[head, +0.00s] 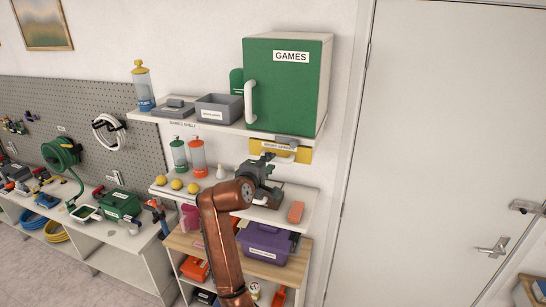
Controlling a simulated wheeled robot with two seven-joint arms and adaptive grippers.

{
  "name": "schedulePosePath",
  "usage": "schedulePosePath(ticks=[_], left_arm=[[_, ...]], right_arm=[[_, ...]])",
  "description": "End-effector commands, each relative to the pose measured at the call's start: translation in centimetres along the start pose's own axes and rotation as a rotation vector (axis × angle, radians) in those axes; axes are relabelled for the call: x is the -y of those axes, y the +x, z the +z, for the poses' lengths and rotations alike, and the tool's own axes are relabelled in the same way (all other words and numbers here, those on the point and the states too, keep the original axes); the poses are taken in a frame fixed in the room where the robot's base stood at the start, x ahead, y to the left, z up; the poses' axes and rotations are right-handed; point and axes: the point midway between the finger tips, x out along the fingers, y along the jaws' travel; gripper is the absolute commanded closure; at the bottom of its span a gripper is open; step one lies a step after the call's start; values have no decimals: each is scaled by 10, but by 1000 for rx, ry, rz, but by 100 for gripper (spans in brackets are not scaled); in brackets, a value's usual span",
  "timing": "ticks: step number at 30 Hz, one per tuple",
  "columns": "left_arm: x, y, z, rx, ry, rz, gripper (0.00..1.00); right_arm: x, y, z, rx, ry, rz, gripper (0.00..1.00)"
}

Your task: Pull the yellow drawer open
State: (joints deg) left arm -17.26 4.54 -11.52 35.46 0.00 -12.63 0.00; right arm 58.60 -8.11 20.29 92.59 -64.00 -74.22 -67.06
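The yellow drawer (298,155) hangs under the right end of the upper shelf, below the green games cabinet. It has a white label and a pale grey handle on its front, and it looks shut or nearly so. My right arm rises from the bottom of the head view. Its dark grey gripper (259,170) is just below and in front of the drawer, over the middle shelf. The fingertips are small and overlap the background, so I cannot tell whether they are open or touching the drawer. My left gripper is not in view.
The green games cabinet (285,85) stands on the upper shelf (225,126) beside grey bins. A purple box (267,240) sits lower. A white door (440,150) is at right.

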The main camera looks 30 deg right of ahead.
Motion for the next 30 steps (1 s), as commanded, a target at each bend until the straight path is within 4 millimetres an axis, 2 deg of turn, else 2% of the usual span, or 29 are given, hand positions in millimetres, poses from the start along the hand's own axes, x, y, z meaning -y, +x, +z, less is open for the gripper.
schedulePosePath(ticks=[3, 9, 19, 28, 30], left_arm=[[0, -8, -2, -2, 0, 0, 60], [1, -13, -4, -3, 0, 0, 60], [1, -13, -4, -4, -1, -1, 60], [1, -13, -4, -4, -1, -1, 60], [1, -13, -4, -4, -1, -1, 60]], right_arm=[[-2, 19, 1, 2, 0, -1, 78], [-2, 39, 0, 0, 1, 1, 78], [0, 42, 0, -1, 2, 1, 78], [0, 42, -1, -2, 1, 1, 99], [0, 42, -1, -2, 1, 1, 100]])
